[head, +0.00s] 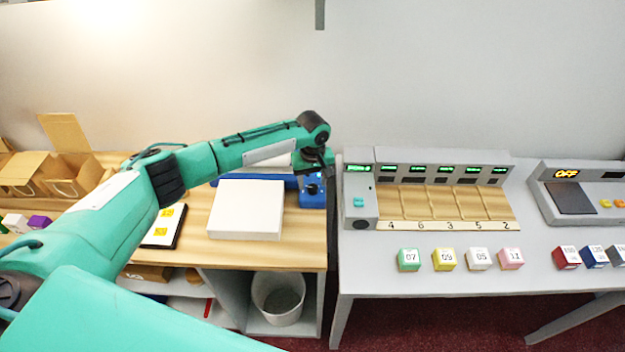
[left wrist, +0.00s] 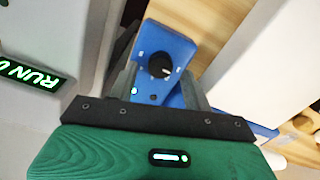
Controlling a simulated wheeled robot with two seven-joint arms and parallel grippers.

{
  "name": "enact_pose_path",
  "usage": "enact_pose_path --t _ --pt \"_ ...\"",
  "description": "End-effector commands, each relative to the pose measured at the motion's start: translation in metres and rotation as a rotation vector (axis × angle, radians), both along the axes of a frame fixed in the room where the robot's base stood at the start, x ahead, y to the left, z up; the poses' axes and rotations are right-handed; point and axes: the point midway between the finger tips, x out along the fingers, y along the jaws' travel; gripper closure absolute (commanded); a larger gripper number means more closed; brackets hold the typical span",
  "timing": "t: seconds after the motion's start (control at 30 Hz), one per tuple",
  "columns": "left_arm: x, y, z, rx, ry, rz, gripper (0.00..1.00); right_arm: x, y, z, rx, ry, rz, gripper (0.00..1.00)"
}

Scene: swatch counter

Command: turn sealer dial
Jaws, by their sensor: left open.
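The blue sealer (head: 313,198) stands at the right end of the wooden counter, with its long blue part running left behind a white box. Its dial (left wrist: 160,66) is a round black knob with a light pointer mark on the blue face, seen in the left wrist view. My left gripper (left wrist: 162,85) is open, one finger on each side of the blue dial block, with the dial between them in the picture. I cannot tell whether the fingers touch anything. In the head view my left gripper (head: 316,168) is above the dial end. My right gripper is out of view.
The white box (head: 246,208) sits just left of the dial end. On the right, a grey table holds a sorter (head: 444,168) with a green RUN display, several coloured cubes, and a device reading OFF (head: 566,175). Paper bags (head: 75,170) stand far left. A bin (head: 278,300) is below.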

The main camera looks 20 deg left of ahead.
Motion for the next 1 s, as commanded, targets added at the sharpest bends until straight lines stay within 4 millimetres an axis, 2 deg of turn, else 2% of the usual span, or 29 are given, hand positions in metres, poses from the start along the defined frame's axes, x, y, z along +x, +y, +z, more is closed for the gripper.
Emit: enact_pose_path --t 0.2,0.43,0.47,0.6,0.7,1.0 --pt "0.000 0.000 -0.013 0.000 0.000 -0.001 0.50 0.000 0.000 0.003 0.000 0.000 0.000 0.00" --pt "0.000 0.000 -0.014 0.000 0.000 -0.001 0.50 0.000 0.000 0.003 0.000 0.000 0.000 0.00" --pt "0.000 0.000 -0.014 0.000 0.000 -0.001 0.52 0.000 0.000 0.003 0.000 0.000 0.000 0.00" --pt "0.000 0.000 -0.014 0.000 0.000 -0.001 0.79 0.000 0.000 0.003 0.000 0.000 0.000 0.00" --pt "0.000 0.000 -0.014 0.000 0.000 -0.001 0.95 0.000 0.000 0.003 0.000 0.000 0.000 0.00" --pt "0.000 0.000 -0.013 -0.001 0.001 -0.035 0.95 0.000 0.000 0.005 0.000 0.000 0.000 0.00"
